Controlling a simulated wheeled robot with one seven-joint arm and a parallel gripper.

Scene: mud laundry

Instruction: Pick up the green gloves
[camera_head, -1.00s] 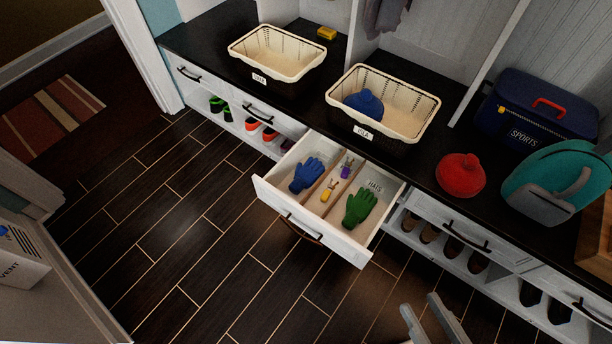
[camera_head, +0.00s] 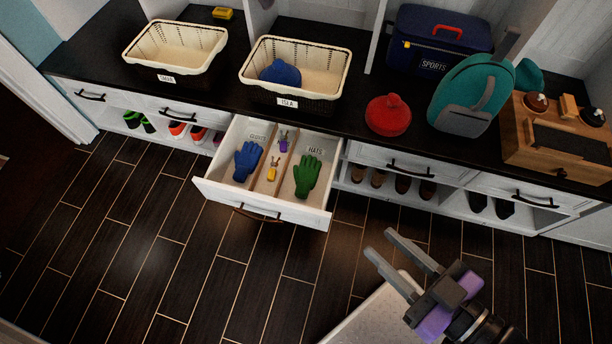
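The green gloves (camera_head: 307,175) lie in the right compartment of the open drawer (camera_head: 266,205), the one labelled HATS. Blue gloves (camera_head: 248,161) lie in the left compartment. Small items, one yellow (camera_head: 272,174) and one purple (camera_head: 284,145), lie in the narrow middle compartment between the dividers. My gripper (camera_head: 377,246) is to the right of and nearer than the drawer, over the floor. Its two fingers are apart with nothing between them.
Shoes sit in cubbies below. The floor left of my gripper is clear.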

